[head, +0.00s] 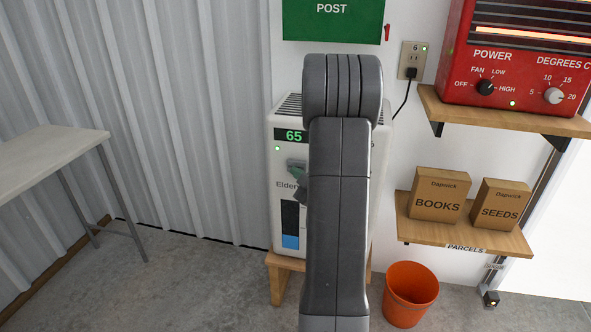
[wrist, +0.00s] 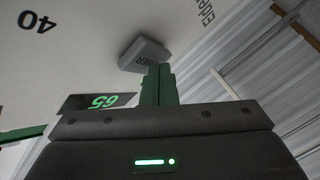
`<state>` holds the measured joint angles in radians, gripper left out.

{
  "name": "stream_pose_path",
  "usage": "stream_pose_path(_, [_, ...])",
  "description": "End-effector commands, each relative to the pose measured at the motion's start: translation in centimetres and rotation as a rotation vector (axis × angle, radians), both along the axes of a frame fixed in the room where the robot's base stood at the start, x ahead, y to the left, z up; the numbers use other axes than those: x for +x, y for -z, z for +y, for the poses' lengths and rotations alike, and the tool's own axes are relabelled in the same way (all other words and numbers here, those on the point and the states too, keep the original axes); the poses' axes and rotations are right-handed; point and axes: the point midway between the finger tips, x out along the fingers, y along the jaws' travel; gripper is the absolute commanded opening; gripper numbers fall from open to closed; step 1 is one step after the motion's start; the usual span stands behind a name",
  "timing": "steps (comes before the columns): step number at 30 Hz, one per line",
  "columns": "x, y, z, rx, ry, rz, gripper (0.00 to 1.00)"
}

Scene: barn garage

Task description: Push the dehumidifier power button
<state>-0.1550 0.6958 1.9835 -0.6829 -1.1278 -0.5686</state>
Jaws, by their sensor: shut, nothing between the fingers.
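The white dehumidifier (head: 285,220) stands on a low wooden stool, with a green 65 display (head: 290,135) and a small green light below it. My arm hides its right side and much of its front. My gripper (head: 297,166) is at the front panel, below the display; its green fingers are shut and empty. In the wrist view the panel appears upside down, and the fingertips (wrist: 158,68) overlap the lower edge of a raised grey block (wrist: 145,55) with small unreadable marking. I cannot tell whether they touch it, or whether it is the power button.
A red heater (head: 520,60) sits on an upper shelf at right, with boxes (head: 440,195) on the shelf below. An orange bucket (head: 410,292) stands on the floor right of the stool. A pale table (head: 45,155) is at left; floor between is clear.

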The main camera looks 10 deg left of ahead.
Motion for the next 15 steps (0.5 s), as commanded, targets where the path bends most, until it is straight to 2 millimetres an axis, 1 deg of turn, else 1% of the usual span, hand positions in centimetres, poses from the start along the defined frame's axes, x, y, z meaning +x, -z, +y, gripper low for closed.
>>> stream_pose_path(10, [0.04,0.01,-0.01,0.000,0.000,0.000,0.00])
stream_pose_path(15, [0.45,0.13,-0.03,0.000,0.000,0.000,0.00])
